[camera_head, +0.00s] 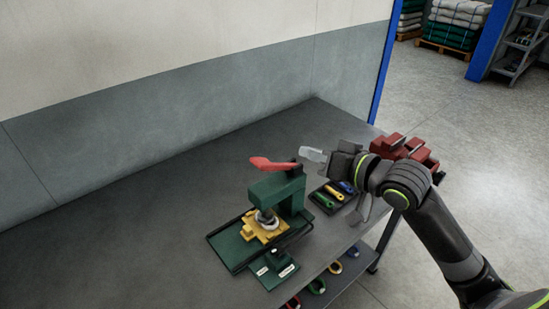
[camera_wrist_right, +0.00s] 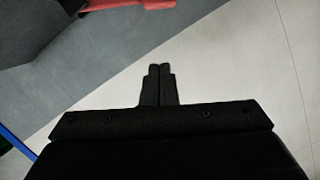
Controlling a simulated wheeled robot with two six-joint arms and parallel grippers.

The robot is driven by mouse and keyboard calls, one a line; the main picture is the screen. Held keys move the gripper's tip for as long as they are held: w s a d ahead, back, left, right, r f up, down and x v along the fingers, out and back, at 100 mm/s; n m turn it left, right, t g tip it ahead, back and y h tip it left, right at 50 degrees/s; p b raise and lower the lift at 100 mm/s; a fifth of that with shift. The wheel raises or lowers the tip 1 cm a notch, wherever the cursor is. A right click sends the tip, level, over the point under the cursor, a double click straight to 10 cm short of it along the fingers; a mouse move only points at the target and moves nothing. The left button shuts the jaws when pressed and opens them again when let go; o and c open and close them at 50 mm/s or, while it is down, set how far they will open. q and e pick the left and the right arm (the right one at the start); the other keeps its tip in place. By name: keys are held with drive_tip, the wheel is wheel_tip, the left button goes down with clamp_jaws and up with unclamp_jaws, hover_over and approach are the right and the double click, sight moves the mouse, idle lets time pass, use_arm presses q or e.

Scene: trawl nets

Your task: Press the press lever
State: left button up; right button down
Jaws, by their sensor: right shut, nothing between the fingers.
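The green press (camera_head: 277,193) stands on the dark workbench. Its red press lever (camera_head: 272,164) sticks out to the left from the top of the press. Part of a red shape, likely the lever (camera_wrist_right: 115,4), shows at the top edge of the right wrist view. A yellow fixture (camera_head: 262,229) with a round grey piece sits under the press head. My right gripper (camera_head: 312,154) is shut and empty, just right of the lever's pivot end and at about its height in the picture. I cannot tell whether they touch. My left gripper is not in view.
A dark tray (camera_head: 333,196) with coloured-handled tools lies right of the press. A red vise-like object (camera_head: 406,150) is at the bench's right end, partly behind my right arm. A green base plate (camera_head: 273,271) is in front. The bench left of the press is clear.

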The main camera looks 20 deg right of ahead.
drive_tip(key=r+x, duration=0.1)
drive_tip(key=x, duration=0.2)
drive_tip(key=p, duration=0.2)
hover_over(278, 165)
drive_tip(key=s, duration=0.2)
wheel_tip(278, 165, down, 2)
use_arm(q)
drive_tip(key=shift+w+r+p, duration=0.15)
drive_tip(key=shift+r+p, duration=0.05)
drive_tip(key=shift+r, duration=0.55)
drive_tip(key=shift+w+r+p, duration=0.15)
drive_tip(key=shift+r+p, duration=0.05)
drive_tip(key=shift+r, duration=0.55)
use_arm(e)
drive_tip(key=shift+s+a+f, duration=0.15)
drive_tip(key=shift+a+f, duration=0.2)
drive_tip(key=shift+f, duration=0.25)
drive_tip(key=shift+s+a+f, duration=0.15)
drive_tip(key=shift+a+f, duration=0.15)
drive_tip(key=shift+f, duration=0.35)
drive_tip(key=shift+s+a+f, duration=0.15)
drive_tip(key=shift+a+f, duration=0.2)
drive_tip(key=shift+f, duration=0.25)
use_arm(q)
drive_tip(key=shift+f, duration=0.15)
use_arm(e)
drive_tip(key=shift+f, duration=0.15)
